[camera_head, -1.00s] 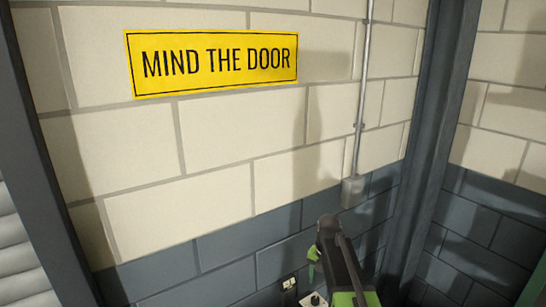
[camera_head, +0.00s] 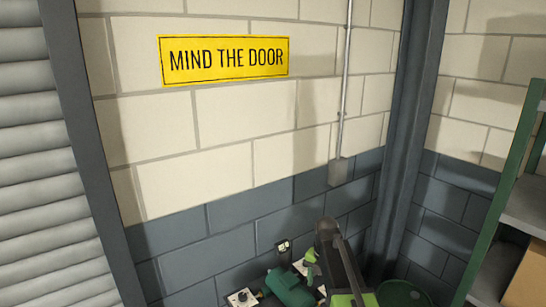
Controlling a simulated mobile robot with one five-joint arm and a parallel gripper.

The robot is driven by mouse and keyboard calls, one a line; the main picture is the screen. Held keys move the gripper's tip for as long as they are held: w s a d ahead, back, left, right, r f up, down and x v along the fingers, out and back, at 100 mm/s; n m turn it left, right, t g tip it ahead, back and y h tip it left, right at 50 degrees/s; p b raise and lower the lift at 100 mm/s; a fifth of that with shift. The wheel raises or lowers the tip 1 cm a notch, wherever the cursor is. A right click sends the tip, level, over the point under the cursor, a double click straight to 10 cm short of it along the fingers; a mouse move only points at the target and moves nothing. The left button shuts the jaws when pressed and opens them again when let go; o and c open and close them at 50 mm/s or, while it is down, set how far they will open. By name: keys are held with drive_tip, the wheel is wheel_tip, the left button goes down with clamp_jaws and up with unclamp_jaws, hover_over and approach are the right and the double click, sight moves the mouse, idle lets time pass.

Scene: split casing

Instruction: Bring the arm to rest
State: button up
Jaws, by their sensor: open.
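My arm rises from the bottom edge, its dark grey and green links folded up in front of the wall. Whether the two touch cannot be told, and the casing's lower part is cut off by the frame.
A yellow "MIND THE DOOR" sign (camera_head: 224,61) hangs on the block wall. A conduit ends in a grey box (camera_head: 339,172). A green shelf (camera_head: 503,190) holding a cardboard box (camera_head: 528,278) stands right.

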drive_tip(key=s+f+m+b, duration=0.6)
drive_tip(key=s+m, duration=0.1)
drive_tip(key=m, duration=0.7)
drive_tip(key=s+f+m+b, duration=0.7)
drive_tip(key=m, duration=0.8)
drive_tip(key=shift+s+m, duration=0.25)
drive_tip(key=shift+m, duration=0.05)
